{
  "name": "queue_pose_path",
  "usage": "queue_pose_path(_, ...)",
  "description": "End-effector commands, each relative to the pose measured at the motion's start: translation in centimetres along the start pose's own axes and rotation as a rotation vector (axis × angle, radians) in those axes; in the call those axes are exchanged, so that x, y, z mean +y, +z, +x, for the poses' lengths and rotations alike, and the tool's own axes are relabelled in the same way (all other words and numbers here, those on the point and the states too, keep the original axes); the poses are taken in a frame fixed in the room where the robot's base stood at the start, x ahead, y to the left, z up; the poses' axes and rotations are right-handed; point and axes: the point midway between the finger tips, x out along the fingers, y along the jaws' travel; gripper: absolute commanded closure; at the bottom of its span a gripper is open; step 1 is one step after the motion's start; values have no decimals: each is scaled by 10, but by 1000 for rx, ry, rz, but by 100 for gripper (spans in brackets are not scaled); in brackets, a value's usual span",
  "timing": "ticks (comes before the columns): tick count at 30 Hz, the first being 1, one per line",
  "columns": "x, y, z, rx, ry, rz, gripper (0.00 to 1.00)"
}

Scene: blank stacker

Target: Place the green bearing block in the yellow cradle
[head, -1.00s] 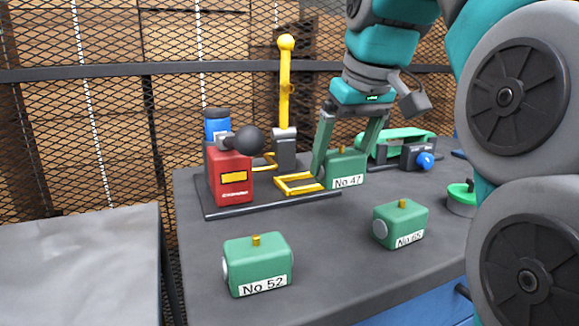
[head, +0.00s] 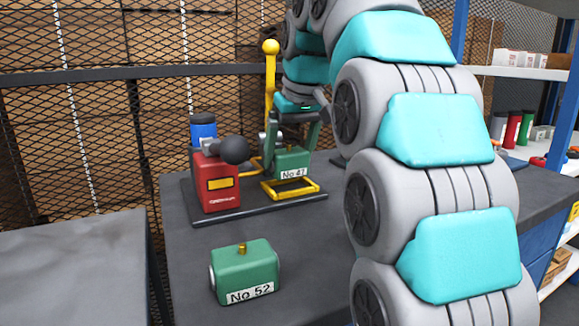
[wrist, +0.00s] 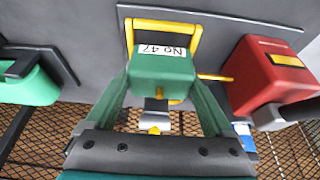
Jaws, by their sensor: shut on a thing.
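My gripper (head: 293,153) is shut on the green bearing block labelled No 47 (head: 291,163), with a finger on each side of it. The block looks upright and is at the yellow cradle (head: 290,193), an open yellow frame on the dark base plate. In the wrist view the block (wrist: 163,72) covers part of the cradle (wrist: 163,24), whose far bar and side bars show past it. I cannot tell whether the block touches the cradle or hangs just above it.
A red unit (head: 217,184) with a black ball stands left of the cradle. A yellow lever (head: 270,85) rises behind. Another green block, No 52 (head: 245,272), sits on the front of the dark bench. My arm hides much of the bench's right side.

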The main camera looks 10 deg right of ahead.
Motion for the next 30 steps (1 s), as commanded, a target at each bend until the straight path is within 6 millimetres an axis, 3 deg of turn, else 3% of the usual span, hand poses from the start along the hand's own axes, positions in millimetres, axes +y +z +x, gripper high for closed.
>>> queue_pose_path(10,0,11,24,0,0,2,100)
queue_pose_path(23,0,12,28,3,0,1,100)
queue_pose_path(24,0,12,28,3,1,1,9)
queue_pose_path(27,0,12,27,2,1,1,0)
queue_pose_path(30,0,12,27,2,1,1,0)
